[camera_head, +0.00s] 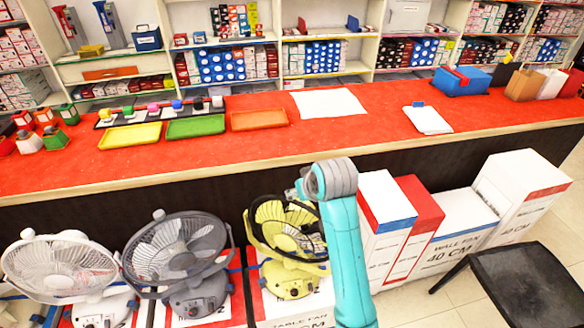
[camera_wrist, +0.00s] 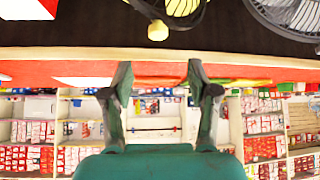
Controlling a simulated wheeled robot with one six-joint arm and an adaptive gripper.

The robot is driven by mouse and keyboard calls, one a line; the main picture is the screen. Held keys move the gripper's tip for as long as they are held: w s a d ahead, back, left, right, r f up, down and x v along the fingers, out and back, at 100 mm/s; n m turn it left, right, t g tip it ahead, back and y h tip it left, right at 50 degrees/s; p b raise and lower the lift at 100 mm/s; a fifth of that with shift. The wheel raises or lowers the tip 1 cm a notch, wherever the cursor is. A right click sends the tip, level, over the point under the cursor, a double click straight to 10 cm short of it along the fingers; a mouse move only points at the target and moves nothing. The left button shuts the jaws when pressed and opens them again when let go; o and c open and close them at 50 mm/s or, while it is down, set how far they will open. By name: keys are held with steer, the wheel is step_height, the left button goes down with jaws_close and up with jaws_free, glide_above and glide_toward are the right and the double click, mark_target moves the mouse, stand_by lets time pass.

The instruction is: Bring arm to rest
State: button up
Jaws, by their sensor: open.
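My gripper (camera_wrist: 158,70) shows in the wrist view with its two dark green fingers spread apart. Nothing is between the fingers. My teal arm (camera_head: 345,250) rises in front of the counter in the head view, with its grey upper joint just below the counter's front edge. The gripper itself cannot be made out clearly in the head view. The wrist view is upside down, with the red counter (camera_wrist: 225,72) behind the fingertips and the shelves below it in the picture.
Fans, including a yellow one (camera_head: 285,240) beside my arm, stand before the red counter (camera_head: 350,130). Boxes (camera_head: 390,220) and a black chair (camera_head: 520,285) are to the right. Yellow (camera_head: 130,135), green (camera_head: 196,126) and orange (camera_head: 259,119) trays lie on the counter.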

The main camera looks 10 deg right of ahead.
steer(key=s+d+f+t, duration=0.1)
steer(key=s+f+t, duration=0.1)
steer(key=s+f, duration=1.05)
steer(key=s+d+f+m+t, duration=0.1)
steer(key=s+f, duration=0.5)
steer(key=s, duration=0.6)
steer(key=s+r+t, duration=0.1)
steer(key=s+r, duration=0.3)
steer(key=s, duration=0.5)
steer(key=s+d+r+t, duration=0.1)
steer(key=s+r, duration=0.3)
steer(key=s, duration=0.5)
steer(key=s+r+t+h, duration=0.1)
steer(key=s+r+t, duration=0.1)
steer(key=s, duration=0.7)
steer(key=shift+s+d+r+m, duration=0.15)
steer(key=shift+d+r+m, duration=0.2)
steer(key=shift+r, duration=0.55)
